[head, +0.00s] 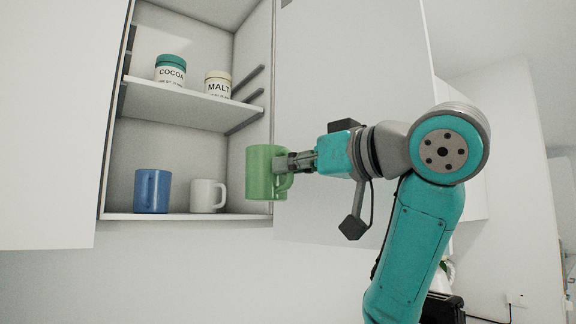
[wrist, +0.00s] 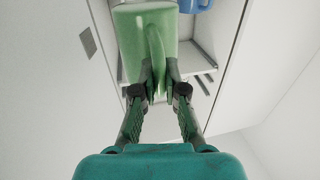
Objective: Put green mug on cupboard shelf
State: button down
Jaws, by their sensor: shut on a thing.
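The green mug (head: 262,172) is upright in the air at the cupboard's right front edge in the head view. My gripper (head: 288,164) is shut on its handle from the right. In the wrist view my gripper (wrist: 158,75) has its fingers on both sides of the handle of the green mug (wrist: 133,35). The open cupboard has a lower shelf (head: 180,216) and a middle shelf (head: 190,101). The mug is at about the height of the things on the lower shelf. Its exact depth from the shelf edge is hard to tell.
A blue mug (head: 152,191) and a white mug (head: 208,196) stand on the lower shelf. A cocoa jar (head: 170,69) and a malt jar (head: 218,84) stand on the middle shelf. Free room shows right of the white mug. White cupboard fronts (head: 355,90) flank the opening.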

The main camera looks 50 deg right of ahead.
jog(key=w+d, duration=0.2)
jog(key=w, duration=0.5)
jog(key=w+d, duration=0.2)
jog(key=w, duration=0.6)
jog(key=w+d, duration=0.2)
jog(key=w, duration=0.5)
jog(key=shift+w+d, duration=0.2)
jog(key=shift+w, duration=0.15)
jog(key=shift+w+f, duration=0.1)
jog(key=shift+w, duration=0.15)
jog(key=shift+f, duration=0.95)
jog(key=shift+s, duration=0.1)
jog(key=c, duration=1.2)
grip_release()
jog(key=shift+o, duration=0.2)
